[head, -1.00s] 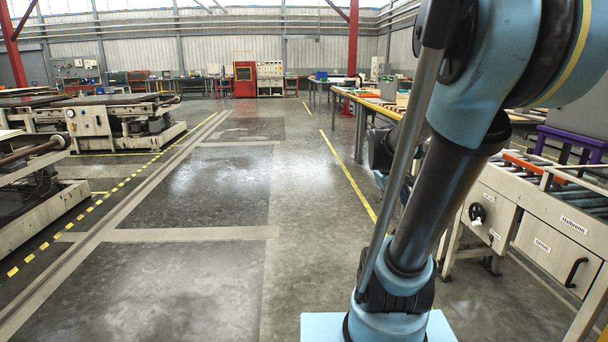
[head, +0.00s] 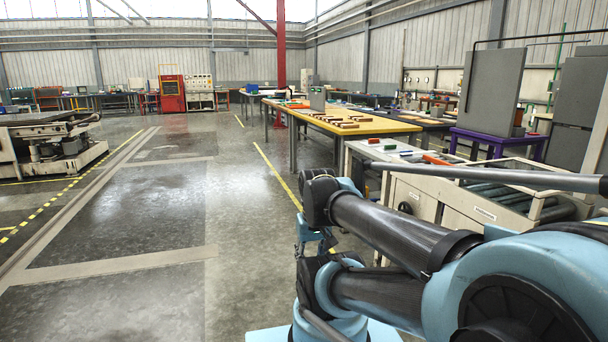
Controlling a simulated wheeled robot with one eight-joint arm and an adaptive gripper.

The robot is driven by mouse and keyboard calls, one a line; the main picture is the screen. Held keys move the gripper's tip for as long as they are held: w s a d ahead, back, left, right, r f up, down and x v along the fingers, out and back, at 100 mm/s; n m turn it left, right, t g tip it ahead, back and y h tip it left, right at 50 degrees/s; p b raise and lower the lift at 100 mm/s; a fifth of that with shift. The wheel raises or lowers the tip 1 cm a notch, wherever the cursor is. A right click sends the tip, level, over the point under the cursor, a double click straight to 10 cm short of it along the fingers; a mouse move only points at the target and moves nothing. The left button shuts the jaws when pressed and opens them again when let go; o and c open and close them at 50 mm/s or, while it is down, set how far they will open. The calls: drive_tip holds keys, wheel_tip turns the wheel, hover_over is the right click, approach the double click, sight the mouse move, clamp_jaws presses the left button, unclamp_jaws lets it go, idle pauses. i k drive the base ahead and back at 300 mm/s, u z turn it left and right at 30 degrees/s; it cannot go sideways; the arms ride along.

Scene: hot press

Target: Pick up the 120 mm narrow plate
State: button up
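I cannot pick out the 120 mm narrow plate by its look or size. Several flat brown pieces (head: 338,122) lie on the yellow-topped table (head: 375,126), too small to identify. My folded arm fills the lower right of the head view. Its wrist end, where my gripper (head: 313,243) seems to hang, is at the lower middle, above the floor and apart from the tables. Its fingers are too small and dark to tell open from shut.
A white workbench (head: 357,150) with small red and green items stands to the right, beside a roller conveyor (head: 497,186). A purple stand (head: 497,138) carries a grey panel. Machines (head: 50,140) stand at left. The grey floor (head: 150,200) between is clear.

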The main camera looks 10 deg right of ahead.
sight(398, 155)
drive_tip(key=z, duration=0.9)
drive_tip(key=k, duration=0.45)
drive_tip(key=u, duration=0.55)
drive_tip(key=k, duration=0.85)
drive_tip(key=u, duration=0.7)
drive_tip(key=i, duration=4.1)
drive_tip(key=z, duration=0.1)
